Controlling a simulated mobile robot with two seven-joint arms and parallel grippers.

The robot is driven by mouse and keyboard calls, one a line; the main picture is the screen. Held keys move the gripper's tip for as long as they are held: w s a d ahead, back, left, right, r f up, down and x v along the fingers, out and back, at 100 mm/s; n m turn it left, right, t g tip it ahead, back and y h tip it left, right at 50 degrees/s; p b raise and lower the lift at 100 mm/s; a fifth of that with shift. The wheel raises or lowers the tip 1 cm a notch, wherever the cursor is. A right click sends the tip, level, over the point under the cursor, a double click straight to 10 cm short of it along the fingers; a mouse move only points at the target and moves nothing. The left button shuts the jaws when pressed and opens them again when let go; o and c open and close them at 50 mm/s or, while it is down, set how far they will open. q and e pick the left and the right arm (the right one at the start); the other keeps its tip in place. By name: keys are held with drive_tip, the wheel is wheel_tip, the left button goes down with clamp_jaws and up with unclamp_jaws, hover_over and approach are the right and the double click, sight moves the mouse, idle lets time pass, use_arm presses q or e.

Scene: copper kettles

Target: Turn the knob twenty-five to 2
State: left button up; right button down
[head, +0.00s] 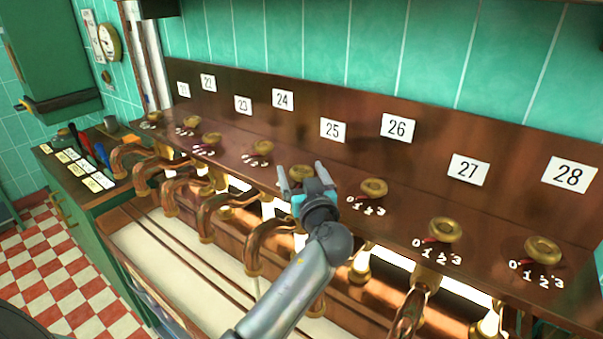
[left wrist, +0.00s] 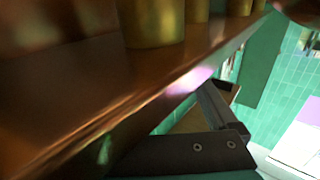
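The brass knob twenty-five (head: 300,174) sits on the copper ledge below the white card "25" (head: 333,130). My left gripper (head: 304,176) is at this knob, its two fingers apart with the knob showing between and behind them. I cannot tell whether the fingers touch it. The gripper and arm hide the knob's pointer and its number marks. In the left wrist view, the gripper's dark fingers (left wrist: 215,125) lie close to the copper ledge's edge (left wrist: 130,105), and brass round parts (left wrist: 152,22) stand above. My right gripper is not in view.
Neighbouring knobs stand close by: knob twenty-four (head: 263,147) on the left and knob twenty-six (head: 374,187) on the right. Curved copper taps (head: 215,208) stick out below the ledge. A green counter (head: 80,198) with cards and coloured tools stands at the left.

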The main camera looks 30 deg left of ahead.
sight(302, 170)
use_arm(q)
wheel_tip(302, 170, up, 20)
drive_tip(key=p, duration=0.2)
drive_tip(key=shift+p, duration=0.4)
drive_tip(key=shift+f, duration=0.1)
idle(0.4)
